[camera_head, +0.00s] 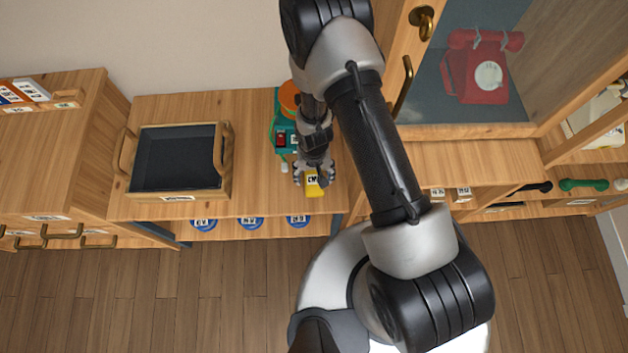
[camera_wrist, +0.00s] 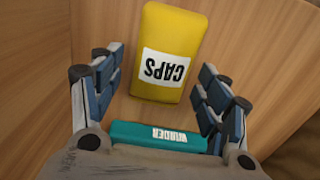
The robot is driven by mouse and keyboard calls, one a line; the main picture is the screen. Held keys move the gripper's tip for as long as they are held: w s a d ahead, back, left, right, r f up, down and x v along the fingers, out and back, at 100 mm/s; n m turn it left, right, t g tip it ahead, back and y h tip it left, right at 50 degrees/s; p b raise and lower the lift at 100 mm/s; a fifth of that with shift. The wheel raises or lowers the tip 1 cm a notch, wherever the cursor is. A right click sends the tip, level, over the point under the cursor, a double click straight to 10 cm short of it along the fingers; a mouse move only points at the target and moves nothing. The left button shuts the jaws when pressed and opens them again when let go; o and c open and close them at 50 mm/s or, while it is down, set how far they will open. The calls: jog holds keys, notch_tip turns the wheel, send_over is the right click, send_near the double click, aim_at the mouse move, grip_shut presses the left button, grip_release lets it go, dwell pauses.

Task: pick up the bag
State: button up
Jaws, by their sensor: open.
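A yellow bag (camera_wrist: 172,38) with a white label reading CAPS lies on the wooden surface in the wrist view. It also shows in the head view (camera_head: 314,190), near the front edge of the wooden bench. My gripper (camera_wrist: 163,88) is open, with one finger to each side of the bag's lower end in the picture. In the head view my gripper (camera_head: 314,170) comes down over the bench and partly hides the bag.
A teal thing labelled WINDER (camera_wrist: 158,137) shows close to my gripper's palm. A teal machine (camera_head: 281,132) stands behind my gripper. A wooden tray (camera_head: 226,176) with a dark inside stands to the left. A glass-fronted cabinet with a red telephone (camera_head: 478,75) is at the right.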

jog(key=shift+c, duration=0.5)
jog(key=c, duration=1.1)
jog(key=shift+o, duration=0.2)
jog(key=shift+r, duration=0.15)
